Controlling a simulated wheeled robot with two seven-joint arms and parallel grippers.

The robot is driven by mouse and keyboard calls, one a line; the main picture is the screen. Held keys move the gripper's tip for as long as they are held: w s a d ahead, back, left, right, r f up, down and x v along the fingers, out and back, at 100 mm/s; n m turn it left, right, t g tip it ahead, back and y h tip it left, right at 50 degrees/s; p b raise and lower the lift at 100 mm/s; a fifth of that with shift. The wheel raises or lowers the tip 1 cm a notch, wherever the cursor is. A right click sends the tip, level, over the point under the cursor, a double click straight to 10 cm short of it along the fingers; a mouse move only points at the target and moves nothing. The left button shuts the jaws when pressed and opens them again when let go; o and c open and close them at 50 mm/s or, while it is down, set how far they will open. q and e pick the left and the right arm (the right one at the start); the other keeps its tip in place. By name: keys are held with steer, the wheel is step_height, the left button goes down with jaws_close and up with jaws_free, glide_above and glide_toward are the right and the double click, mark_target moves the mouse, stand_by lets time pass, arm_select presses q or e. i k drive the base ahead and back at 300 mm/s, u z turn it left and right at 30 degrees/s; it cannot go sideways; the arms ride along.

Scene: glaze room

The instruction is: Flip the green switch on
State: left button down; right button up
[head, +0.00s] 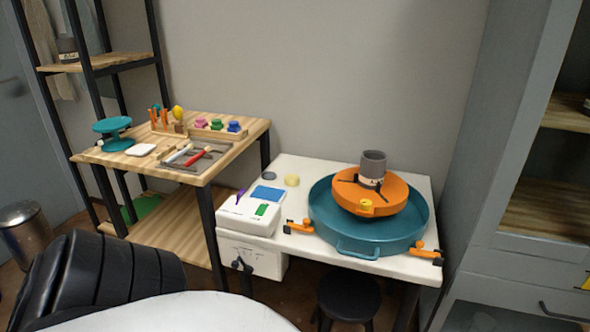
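A small green switch (261,210) sits on the front right of the top of a white box (235,219). The box stands at the left end of a white table (290,250). The switch is too small for me to tell which way it is tipped. A small purple part (240,195) stands up at the left of the box and a blue pad lies behind.
A teal basin (325,228) with an orange wheel and grey cup fills the table's right. Orange clamps (300,227) grip its front edge. A lower white unit with a black lever (241,265) hangs beneath. A wooden table (230,150) with tools stands left; a black stool stands below.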

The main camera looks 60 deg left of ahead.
mark_target(262, 209)
steer(key=u, duration=0.7)
steer(key=i, duration=0.85)
steer(key=u, duration=0.9)
